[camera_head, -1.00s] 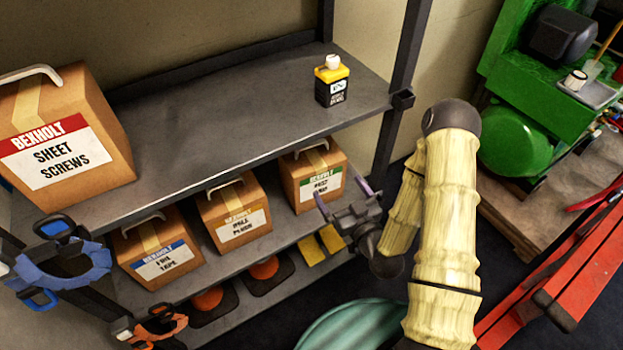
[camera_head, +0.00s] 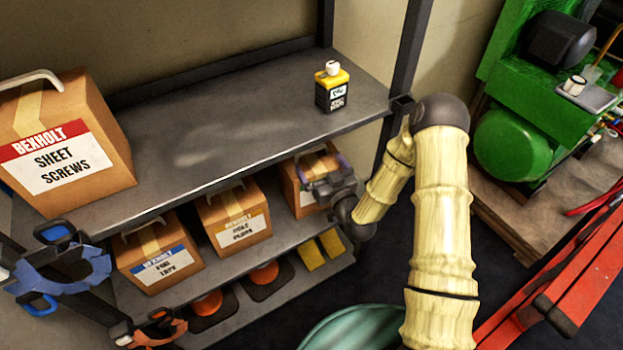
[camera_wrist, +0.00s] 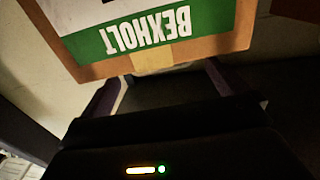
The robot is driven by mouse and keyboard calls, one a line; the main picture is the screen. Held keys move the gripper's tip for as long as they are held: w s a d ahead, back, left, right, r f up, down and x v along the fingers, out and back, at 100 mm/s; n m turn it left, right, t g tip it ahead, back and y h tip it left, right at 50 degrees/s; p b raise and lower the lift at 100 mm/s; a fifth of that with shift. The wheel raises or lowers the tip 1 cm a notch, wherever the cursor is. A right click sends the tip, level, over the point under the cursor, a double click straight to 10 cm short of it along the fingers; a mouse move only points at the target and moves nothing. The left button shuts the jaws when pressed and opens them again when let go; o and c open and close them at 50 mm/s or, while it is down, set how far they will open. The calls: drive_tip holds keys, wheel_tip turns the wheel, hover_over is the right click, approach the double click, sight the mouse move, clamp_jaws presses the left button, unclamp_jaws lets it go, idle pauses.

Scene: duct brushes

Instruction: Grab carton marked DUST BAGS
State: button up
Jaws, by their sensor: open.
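A brown carton with a green label band (camera_head: 300,183) stands at the right of the shelf below the top one. My gripper (camera_head: 322,168) is in front of it and hides much of its face. In the wrist view the same carton (camera_wrist: 245,20) fills the top, upside down, with BEXHOLT on its green band; the name below is cut off. The earlier, blurred label looks like DUST BAGS. My gripper (camera_wrist: 165,85) is open there, a purple finger to each side near the carton's taped edge.
Cartons marked HOLE PLUGS (camera_head: 233,218) and FOIL TAPE (camera_head: 160,255) stand to the left on the same shelf. A SHEET SCREWS carton (camera_head: 60,150) and a yellow-black bottle (camera_head: 332,90) stand on the top shelf (camera_head: 220,130), just above my gripper. A post (camera_head: 402,60) rises at right.

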sight(312, 151)
drive_tip(key=shift+w+a, duration=0.2)
drive_tip(key=shift+w, duration=0.15)
drive_tip(key=x, duration=0.5)
drive_tip(key=shift+w+r, duration=0.1)
drive_tip(key=shift+r, duration=0.1)
drive_tip(key=shift+c, duration=0.2)
drive_tip(key=shift+r, duration=0.1)
drive_tip(key=c, duration=1.6)
drive_tip(key=shift+r, duration=0.1)
